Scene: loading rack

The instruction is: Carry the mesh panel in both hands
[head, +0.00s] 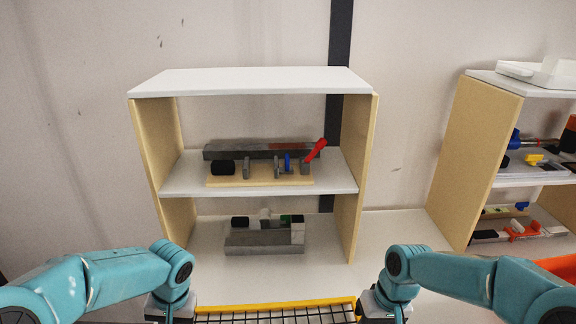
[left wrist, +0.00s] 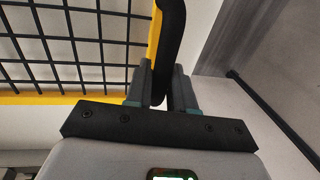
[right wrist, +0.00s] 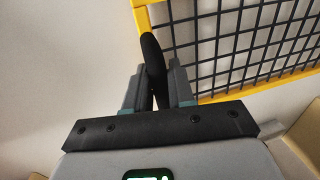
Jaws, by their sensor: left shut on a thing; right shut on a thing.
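The mesh panel (head: 275,308) has a yellow frame and a black wire grid. Its upper edge shows at the bottom of the head view, between my two arms; the rest is cut off. In the left wrist view, my left gripper (left wrist: 163,88) is shut on a black handle at the side of the panel (left wrist: 70,98). In the right wrist view, my right gripper (right wrist: 158,88) is shut on another black handle at the panel's side (right wrist: 245,92). In the head view the fingers of both grippers are hidden below the wrists.
A shelf unit (head: 250,82) with a white top and wooden sides stands ahead. Its middle shelf (head: 335,176) holds a grey bar and small parts; a grey block (head: 265,240) sits lower. A second rack (head: 485,140) with tools stands at the right. A white surface lies between them.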

